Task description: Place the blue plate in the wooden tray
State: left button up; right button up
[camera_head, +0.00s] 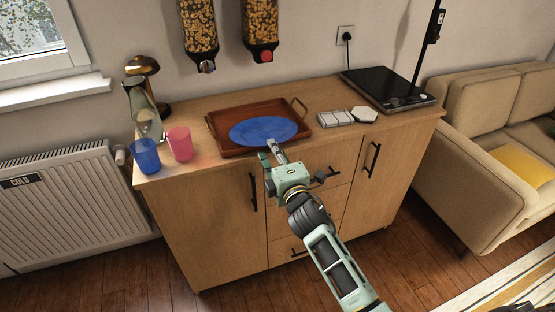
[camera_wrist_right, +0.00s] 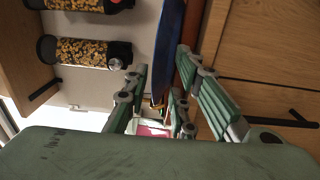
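The blue plate (camera_head: 262,131) lies flat within the outline of the brown wooden tray (camera_head: 222,149) on the counter. Its near edge comes close to the tray's front wall. In the right wrist view the plate (camera_wrist_right: 168,45) shows edge-on beside the reddish-brown tray side (camera_wrist_right: 190,52). My right gripper (camera_head: 272,150) is at the near edge of the plate. In the wrist view its fingers (camera_wrist_right: 163,85) stand apart, with the plate's edge in the gap and space beside it. Whether a finger touches the plate is unclear. My left gripper is out of view.
A blue cup (camera_head: 146,157), a pink cup (camera_head: 180,144) and a lamp (camera_head: 143,68) stand left of the tray. White coasters (camera_head: 335,118) and a black hotplate (camera_head: 388,89) are to the right. Two food dispensers (camera_head: 262,22) hang above the counter.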

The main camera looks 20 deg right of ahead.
jog(key=s, duration=1.1)
jog(key=shift+s+d+f+b, duration=0.15)
jog(key=shift+s+b, duration=0.15)
jog(key=shift+s, duration=0.05)
